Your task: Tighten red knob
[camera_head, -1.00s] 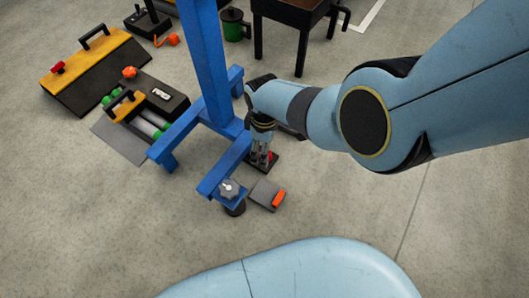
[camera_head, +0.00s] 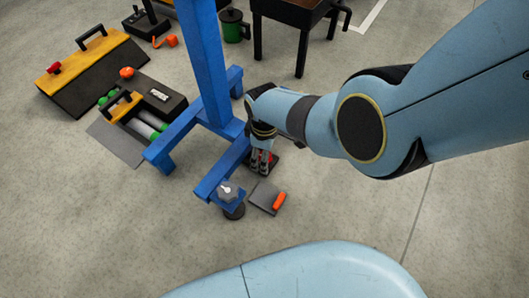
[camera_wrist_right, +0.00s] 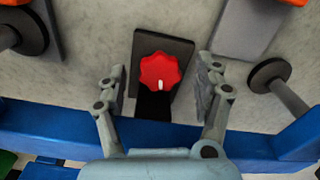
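The red knob (camera_wrist_right: 161,72) is lobed, with a white mark at its lower edge. It sits on a dark plate (camera_wrist_right: 176,44) on the floor. My right gripper (camera_wrist_right: 163,84) is open in the right wrist view, one finger on each side of the knob, with gaps on both sides. In the head view the right gripper (camera_head: 261,161) points down beside the blue stand's foot, and only a bit of red shows behind its fingers. My left gripper is not in view.
The blue stand (camera_head: 205,60) rises beside my right gripper, and its beam (camera_wrist_right: 60,125) crosses the wrist view. A grey knob (camera_head: 227,190) tops its front foot. A grey plate with an orange handle (camera_head: 278,201) lies nearby. Toolboxes (camera_head: 95,70) stand at left.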

